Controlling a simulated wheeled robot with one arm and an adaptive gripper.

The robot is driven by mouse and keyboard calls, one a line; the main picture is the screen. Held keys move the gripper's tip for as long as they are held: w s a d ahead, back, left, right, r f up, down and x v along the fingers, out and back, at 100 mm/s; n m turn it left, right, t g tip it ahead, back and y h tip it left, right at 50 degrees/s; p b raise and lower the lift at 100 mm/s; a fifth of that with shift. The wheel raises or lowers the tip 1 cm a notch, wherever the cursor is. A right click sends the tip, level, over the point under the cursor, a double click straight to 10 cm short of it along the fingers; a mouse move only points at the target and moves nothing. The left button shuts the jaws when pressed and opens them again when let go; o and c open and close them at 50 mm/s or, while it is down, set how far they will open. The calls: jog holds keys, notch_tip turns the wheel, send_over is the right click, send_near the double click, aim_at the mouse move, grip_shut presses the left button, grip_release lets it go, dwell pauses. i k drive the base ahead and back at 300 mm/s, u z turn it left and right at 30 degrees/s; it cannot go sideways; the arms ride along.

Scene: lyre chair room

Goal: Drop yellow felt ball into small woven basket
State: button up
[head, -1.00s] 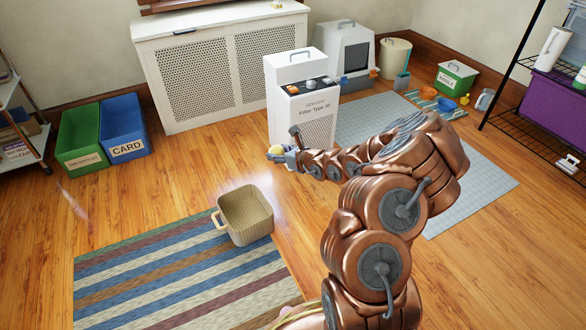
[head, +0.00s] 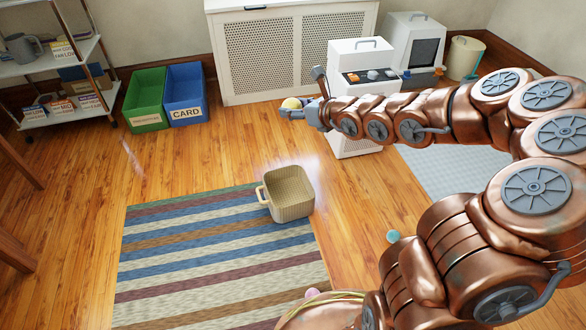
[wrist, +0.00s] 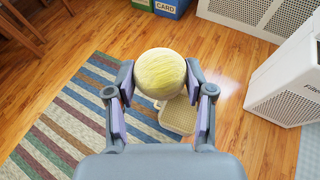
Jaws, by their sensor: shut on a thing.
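The yellow felt ball (wrist: 160,73) is held between the two fingers of my gripper (wrist: 161,90) in the wrist view. In the head view the ball (head: 291,103) shows at the tip of my gripper (head: 292,111), up in the air beyond the basket. The small woven basket (head: 291,209) is beige with a handle on its left side. It stands at the right edge of the striped rug, and its visible inside looks empty. In the wrist view the basket (wrist: 178,118) is partly hidden behind the ball and a finger.
A white appliance (head: 356,146) stands close behind my arm. Green (head: 148,99) and blue (head: 185,95) bins stand at the back left. The striped rug (head: 200,260) lies in front. Wood floor left of the basket is clear.

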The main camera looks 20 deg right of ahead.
aim_at(292, 195)
jog(key=k, duration=1.1)
jog(key=u, duration=1.15)
jog(key=i, duration=1.9)
jog(key=z, duration=1.15)
jog(key=i, duration=0.4)
jog(key=z, duration=0.3)
